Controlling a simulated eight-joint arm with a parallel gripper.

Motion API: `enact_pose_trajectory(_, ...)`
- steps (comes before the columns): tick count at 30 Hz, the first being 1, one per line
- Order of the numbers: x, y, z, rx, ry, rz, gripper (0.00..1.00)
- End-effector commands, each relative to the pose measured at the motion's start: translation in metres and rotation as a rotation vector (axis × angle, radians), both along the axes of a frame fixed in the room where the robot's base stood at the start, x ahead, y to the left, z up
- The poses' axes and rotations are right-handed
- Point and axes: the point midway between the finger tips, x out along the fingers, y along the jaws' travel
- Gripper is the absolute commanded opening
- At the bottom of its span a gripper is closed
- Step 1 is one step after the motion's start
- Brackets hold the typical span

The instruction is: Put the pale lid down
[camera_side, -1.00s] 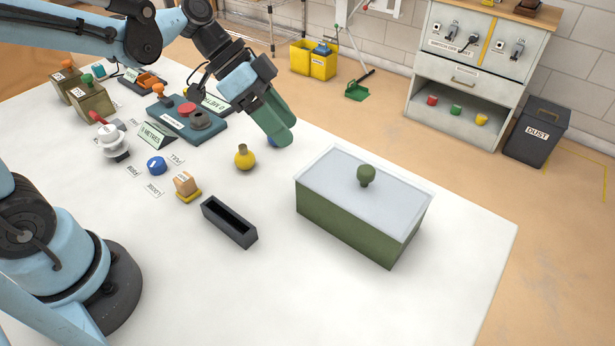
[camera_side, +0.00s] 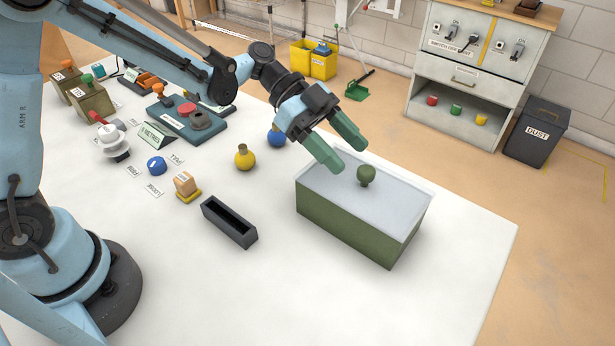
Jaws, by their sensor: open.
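The pale lid (camera_side: 335,183) lies flat on top of the green box (camera_side: 350,228) at the right of the table. A round green knob (camera_side: 366,175) stands up from the middle of the lid. My gripper (camera_side: 350,158) is open and empty, with its two green fingers spread apart. It hangs above the far left part of the lid, up and to the left of the knob. The fingers look clear of the knob. How high they are above the lid is hard to tell.
A black open tray (camera_side: 229,222) lies left of the box. A yellow knobbed weight (camera_side: 245,158) and a blue one (camera_side: 276,136) stand behind it. The table's front right is clear.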

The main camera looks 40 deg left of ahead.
Motion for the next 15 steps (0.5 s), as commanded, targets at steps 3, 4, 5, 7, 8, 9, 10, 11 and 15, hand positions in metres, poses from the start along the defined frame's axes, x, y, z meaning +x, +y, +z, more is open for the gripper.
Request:
enact_pose_trajectory(3, 0.000, -0.006, -0.003, 0.001, 0.000, 0.000, 0.60)
enact_pose_trajectory(4, -0.001, -0.008, -0.004, 0.001, 0.000, -0.001, 0.60)
enact_pose_trajectory(5, -0.001, -0.010, -0.005, 0.001, 0.000, -0.002, 0.60)
enact_pose_trajectory(7, -0.002, -0.019, -0.008, 0.001, 0.000, -0.002, 0.60)
enact_pose_trajectory(8, -0.002, -0.023, -0.010, 0.001, 0.001, -0.003, 0.60)
enact_pose_trajectory(9, -0.003, -0.029, -0.012, 0.001, 0.001, -0.003, 0.60)
enact_pose_trajectory(10, -0.003, -0.033, -0.013, 0.001, 0.000, -0.002, 0.60)
enact_pose_trajectory(11, -0.003, -0.037, -0.015, 0.001, 0.000, -0.004, 0.60)
enact_pose_trajectory(15, -0.003, -0.050, -0.022, 0.002, 0.000, 0.000, 0.60)
